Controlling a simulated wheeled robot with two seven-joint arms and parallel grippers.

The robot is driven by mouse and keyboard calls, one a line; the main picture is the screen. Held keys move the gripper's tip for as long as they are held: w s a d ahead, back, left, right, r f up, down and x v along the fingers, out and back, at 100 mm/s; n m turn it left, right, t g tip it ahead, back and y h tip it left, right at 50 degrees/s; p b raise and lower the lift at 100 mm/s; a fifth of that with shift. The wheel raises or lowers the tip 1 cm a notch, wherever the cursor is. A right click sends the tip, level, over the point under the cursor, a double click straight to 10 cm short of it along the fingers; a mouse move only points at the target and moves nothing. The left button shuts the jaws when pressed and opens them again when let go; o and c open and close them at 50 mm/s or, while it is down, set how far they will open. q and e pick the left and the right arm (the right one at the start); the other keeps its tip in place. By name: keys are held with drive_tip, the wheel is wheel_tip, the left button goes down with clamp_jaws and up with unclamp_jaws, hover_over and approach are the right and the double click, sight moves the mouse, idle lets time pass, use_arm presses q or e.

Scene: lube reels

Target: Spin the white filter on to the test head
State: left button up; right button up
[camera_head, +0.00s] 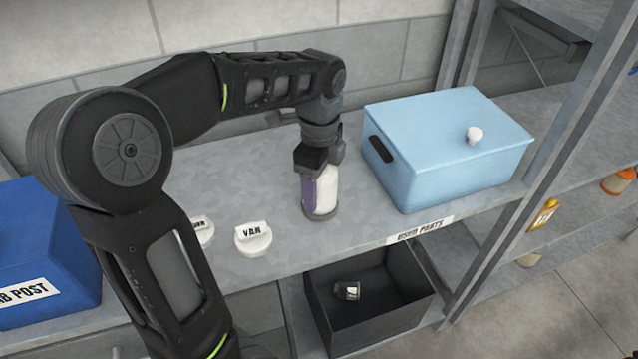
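The white filter (327,190), an upright cylinder with a purple band on its left side, is on the grey bench in front of the light blue box. A dark ring (321,216) is at its foot; I cannot tell whether this ring is part of the filter or a separate piece. My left gripper (319,165) points down over the filter, with its fingers around the top end, and looks shut on it. The fingers hide the filter's top. I cannot make out for certain which thing is the test head. My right gripper is out of view.
Two white round pieces, one labelled VAN (253,239), the other (204,232) partly hidden by my arm, sit on the bench. A light blue lidded box (445,160) stands right, a blue box (40,250) left. Below, an open dark bin (400,320) holds a small dark part (346,290).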

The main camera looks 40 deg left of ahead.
use_arm(q)
drive_tip(key=c, duration=1.3)
drive_tip(key=shift+o, duration=0.2)
drive_tip(key=m+p, duration=0.1)
drive_tip(key=m, duration=0.2)
drive_tip(key=shift+r+m, duration=0.1)
drive_tip(key=shift+m, duration=1)
drive_tip(key=m, duration=0.2)
drive_tip(key=shift+m+p, duration=0.35)
drive_tip(key=shift+m, duration=1.25)
drive_tip(key=m+p, duration=0.1)
drive_tip(key=m, duration=0.2)
drive_tip(key=shift+w+m, duration=0.1)
drive_tip(key=shift+m, duration=1)
